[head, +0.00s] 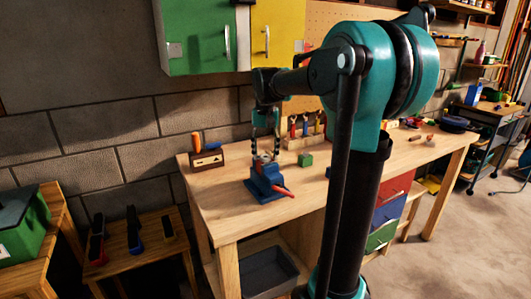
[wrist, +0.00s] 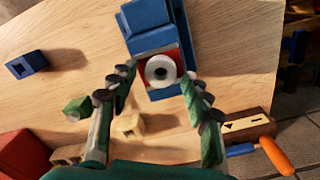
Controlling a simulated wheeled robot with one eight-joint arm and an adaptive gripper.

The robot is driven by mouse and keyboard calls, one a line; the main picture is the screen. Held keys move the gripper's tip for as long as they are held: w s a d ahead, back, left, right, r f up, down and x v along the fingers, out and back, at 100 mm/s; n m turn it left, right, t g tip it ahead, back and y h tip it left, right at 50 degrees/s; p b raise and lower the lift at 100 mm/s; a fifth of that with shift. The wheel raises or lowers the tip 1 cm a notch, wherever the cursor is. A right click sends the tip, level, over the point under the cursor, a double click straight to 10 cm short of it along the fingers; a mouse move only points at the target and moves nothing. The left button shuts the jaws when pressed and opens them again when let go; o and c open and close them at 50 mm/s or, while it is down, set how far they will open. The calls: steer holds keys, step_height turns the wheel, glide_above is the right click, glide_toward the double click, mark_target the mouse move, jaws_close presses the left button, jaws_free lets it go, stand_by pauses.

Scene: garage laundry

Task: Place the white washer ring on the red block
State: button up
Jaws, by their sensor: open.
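The white washer ring (wrist: 160,71) lies flat over the red block (wrist: 181,67) in the wrist view, with red showing around its edge. The red block sits in the blue vise (wrist: 155,28), which also stands on the workbench in the head view (head: 266,184). My gripper (head: 265,153) points down just above the vise in the head view. In the wrist view my gripper (wrist: 157,76) is open, with one finger on each side of the ring and a gap to it. I cannot tell how high the fingertips are above the ring.
The wooden workbench (head: 225,205) has bare room to the vise's left. A green block (head: 305,160) stands behind right. A wooden tool holder (head: 207,160) is at the back left. A blue block (wrist: 26,64) and a pale wooden block (wrist: 130,125) show in the wrist view.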

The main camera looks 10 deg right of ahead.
step_height(320, 180, up, 12)
steer(key=shift+r, duration=0.15)
stand_by(0.3)
